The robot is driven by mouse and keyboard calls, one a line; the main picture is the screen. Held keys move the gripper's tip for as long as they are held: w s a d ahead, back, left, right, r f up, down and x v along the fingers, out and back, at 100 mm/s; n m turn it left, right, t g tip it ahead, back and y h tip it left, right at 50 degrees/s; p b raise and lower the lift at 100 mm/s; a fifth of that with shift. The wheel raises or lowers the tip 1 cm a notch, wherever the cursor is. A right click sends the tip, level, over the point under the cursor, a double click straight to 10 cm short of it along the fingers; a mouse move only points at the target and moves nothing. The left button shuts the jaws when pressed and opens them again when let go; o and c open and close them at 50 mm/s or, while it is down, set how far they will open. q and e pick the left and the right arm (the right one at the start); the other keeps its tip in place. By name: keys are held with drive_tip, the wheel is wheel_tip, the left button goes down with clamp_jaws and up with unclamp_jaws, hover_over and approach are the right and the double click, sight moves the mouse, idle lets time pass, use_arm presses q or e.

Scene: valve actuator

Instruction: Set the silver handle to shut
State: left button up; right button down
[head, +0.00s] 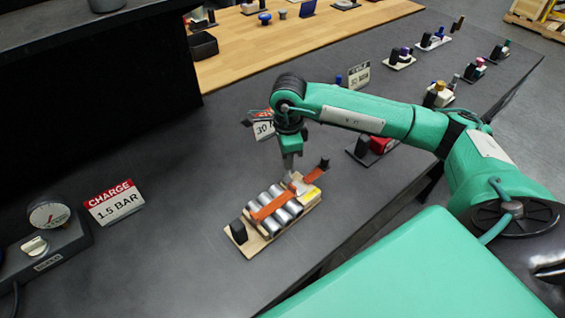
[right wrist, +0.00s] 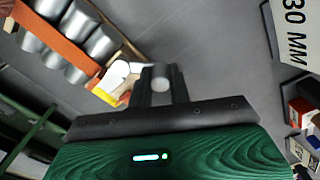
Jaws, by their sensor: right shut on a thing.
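An actuator (head: 276,208) with several silver cylinders under an orange strap lies on a wooden base plate on the dark bench in the head view. Its cylinders and strap (right wrist: 68,42) also show at the upper left of the right wrist view. My right gripper (head: 290,174) points down at the actuator's far end, beside its white and yellow parts. In the right wrist view its fingers (right wrist: 160,82) are closed on a small pale silver piece (right wrist: 160,74), which looks like the silver handle. Most of that piece is hidden by the fingers. My left gripper is not in view.
A red and black unit (head: 372,148) and a "30" sign (head: 262,128) are near my right arm. The bench left of the actuator is clear.

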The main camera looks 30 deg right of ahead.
drive_tip(key=shift+s+d+f+m+b, duration=0.15)
drive_tip(key=shift+d+m+b, duration=0.2)
drive_tip(key=shift+m, duration=0.35)
drive_tip(key=shift+s, duration=0.1)
drive_tip(key=shift+s+d+m+b, duration=0.1)
drive_tip(key=shift+d+m+b, duration=0.05)
drive_tip(key=shift+m+b, duration=0.45)
drive_tip(key=c, duration=1.5)
unclamp_jaws()
drive_tip(key=shift+o, duration=1)
drive_tip(key=shift+r, duration=0.35)
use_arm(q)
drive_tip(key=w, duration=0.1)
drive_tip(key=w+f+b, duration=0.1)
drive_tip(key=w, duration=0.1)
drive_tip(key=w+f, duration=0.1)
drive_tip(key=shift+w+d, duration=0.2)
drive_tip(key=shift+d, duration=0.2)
use_arm(e)
wheel_tip(320, 180, up, 13)
drive_tip(key=shift+r, duration=0.2)
